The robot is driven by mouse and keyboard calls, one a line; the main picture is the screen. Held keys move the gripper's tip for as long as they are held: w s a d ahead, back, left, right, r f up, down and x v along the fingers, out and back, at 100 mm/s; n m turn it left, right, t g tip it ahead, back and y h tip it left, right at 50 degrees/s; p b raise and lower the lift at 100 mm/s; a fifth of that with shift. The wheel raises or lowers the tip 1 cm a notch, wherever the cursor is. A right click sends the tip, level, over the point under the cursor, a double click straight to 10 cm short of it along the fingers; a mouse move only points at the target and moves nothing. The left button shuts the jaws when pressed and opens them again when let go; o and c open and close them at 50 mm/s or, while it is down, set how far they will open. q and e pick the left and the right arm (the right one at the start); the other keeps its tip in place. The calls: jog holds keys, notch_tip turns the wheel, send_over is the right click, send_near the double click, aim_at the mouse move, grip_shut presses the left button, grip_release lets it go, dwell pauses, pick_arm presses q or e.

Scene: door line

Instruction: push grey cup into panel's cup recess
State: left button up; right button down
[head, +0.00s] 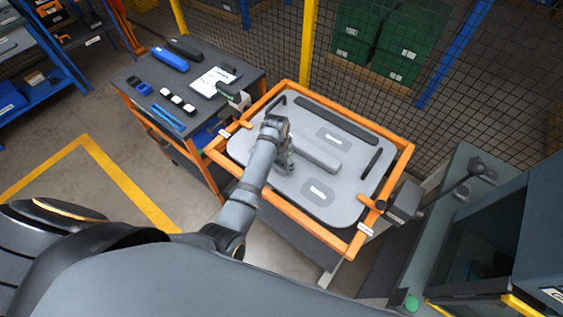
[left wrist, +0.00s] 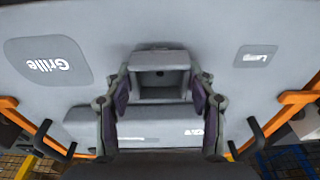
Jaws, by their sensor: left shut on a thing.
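The light grey door panel (head: 350,205) lies in an orange frame; it also fills the left wrist view (left wrist: 205,30). My left gripper (head: 286,163) is over the middle of the panel, close beside its raised bar. In the left wrist view the left gripper (left wrist: 162,92) has its purple-padded fingers on either side of the grey cup (left wrist: 160,57) and is shut on it. The cup is boxy, with a dark hollow facing the camera. The cup recess cannot be made out, and whether the cup sits in it cannot be told. My right gripper is not in view.
The panel carries a raised bar (head: 314,153), a Grille patch (left wrist: 48,62), a Lamp patch (left wrist: 255,56) and black handles. The orange frame (head: 290,212) rises around it. A tool cart (head: 150,68) stands at the left, a machine (head: 500,240) at the right, a mesh fence behind.

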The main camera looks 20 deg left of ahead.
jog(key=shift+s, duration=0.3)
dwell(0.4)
pick_arm(q)
jog(key=shift+f, duration=0.4)
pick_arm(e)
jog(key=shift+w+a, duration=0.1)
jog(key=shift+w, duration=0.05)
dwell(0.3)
pick_arm(q)
jog(key=shift+f, duration=0.6)
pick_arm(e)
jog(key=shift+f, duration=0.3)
pick_arm(q)
jog(key=shift+s, duration=0.1)
jog(key=o, duration=1.4)
jog(key=shift+c, duration=0.2)
jog(key=shift+r, duration=0.15)
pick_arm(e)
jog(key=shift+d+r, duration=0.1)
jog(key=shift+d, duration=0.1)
